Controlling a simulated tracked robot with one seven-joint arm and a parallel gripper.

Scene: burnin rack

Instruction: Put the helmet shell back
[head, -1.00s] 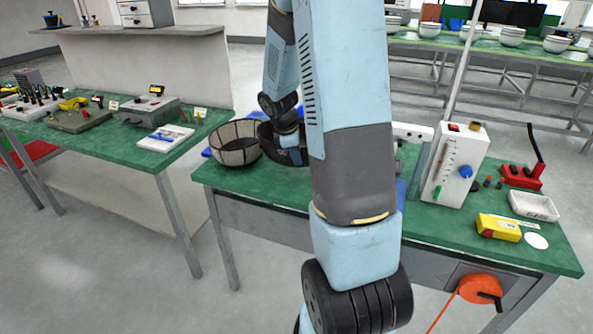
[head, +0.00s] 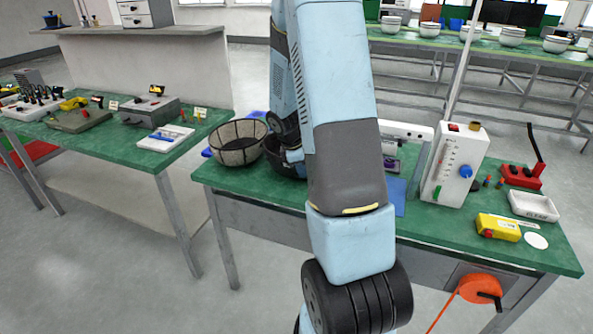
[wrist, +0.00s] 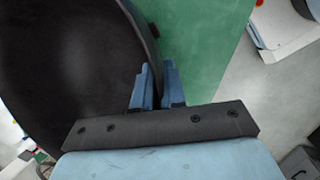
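The dark, bowl-shaped helmet shell (head: 281,164) is over the left end of the middle green bench in the head view, partly hidden by my arm. In the wrist view the shell (wrist: 65,70) fills the left side, and its rim runs down to my fingertips. My gripper (wrist: 157,70) has its two blue fingers close together, one on each side of that rim, and appears shut on it. The fingertips are hidden in the head view. A rounded mesh-like basket (head: 237,144) with dark bands is just left of the shell; I cannot tell whether they touch.
Right of my arm stand a white tester (head: 455,165) with a blue knob, a red stand (head: 522,176), a white tray (head: 533,206) and a yellow device (head: 498,227). An orange reel (head: 480,290) hangs on the bench front. A cluttered bench (head: 100,150) is at left.

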